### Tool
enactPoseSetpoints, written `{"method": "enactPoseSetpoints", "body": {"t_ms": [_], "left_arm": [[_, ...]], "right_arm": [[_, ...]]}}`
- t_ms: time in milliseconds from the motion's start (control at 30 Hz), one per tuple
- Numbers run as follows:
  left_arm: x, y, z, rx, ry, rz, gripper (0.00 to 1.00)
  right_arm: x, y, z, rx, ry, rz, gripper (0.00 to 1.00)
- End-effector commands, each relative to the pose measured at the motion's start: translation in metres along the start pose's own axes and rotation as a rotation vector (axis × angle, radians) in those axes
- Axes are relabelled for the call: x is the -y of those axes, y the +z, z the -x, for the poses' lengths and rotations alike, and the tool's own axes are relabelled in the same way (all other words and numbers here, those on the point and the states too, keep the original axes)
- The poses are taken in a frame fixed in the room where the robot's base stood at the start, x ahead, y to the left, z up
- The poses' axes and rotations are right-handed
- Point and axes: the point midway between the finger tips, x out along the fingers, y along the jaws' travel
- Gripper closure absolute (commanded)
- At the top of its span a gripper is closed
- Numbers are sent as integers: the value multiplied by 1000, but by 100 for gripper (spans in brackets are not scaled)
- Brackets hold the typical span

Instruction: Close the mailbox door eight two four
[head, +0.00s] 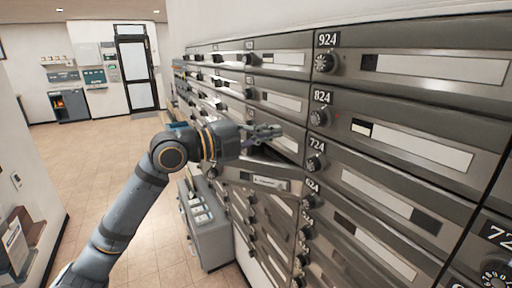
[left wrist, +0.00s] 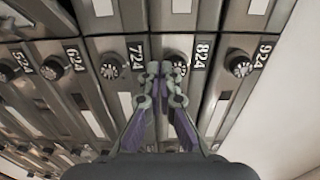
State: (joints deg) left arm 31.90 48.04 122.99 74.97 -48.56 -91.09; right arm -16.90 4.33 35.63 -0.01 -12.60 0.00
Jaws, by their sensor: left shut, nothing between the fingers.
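Mailbox door 824 (head: 410,150) is in the right part of the head view, with its number plate and round dial (head: 318,118) at its left end. It looks flush with its neighbours. My left gripper (head: 275,131) is shut and empty, left of the 824 and 724 dials. In the left wrist view my fingers (left wrist: 166,72) overlap the lower part of the 824 dial (left wrist: 178,62). I cannot tell whether they touch the mailbox front. My right gripper is not in view.
A mailbox door (head: 258,182) stands open below my left gripper; its number is unreadable. Doors 924 (head: 440,68) and 724 (head: 390,199) look flush. A grey cabinet (head: 205,228) stands by the wall at lower centre. The tiled floor (head: 100,155) on the left is clear.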

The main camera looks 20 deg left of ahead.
Motion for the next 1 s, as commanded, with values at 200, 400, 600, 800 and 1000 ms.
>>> {"method": "enactPoseSetpoints", "body": {"t_ms": [200, 400, 600, 800, 1000], "left_arm": [[-6, 0, 23, 1, 4, -7, 100], [-2, -2, 33, 0, 2, -2, 100], [1, -2, 35, -1, 0, 1, 100], [-2, -2, 34, -1, 5, 7, 100], [-99, -3, 13, 42, 155, 223, 100]], "right_arm": [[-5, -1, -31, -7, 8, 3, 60], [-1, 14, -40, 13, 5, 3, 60], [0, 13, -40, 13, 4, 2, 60], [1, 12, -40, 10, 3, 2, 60], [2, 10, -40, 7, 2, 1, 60]]}}
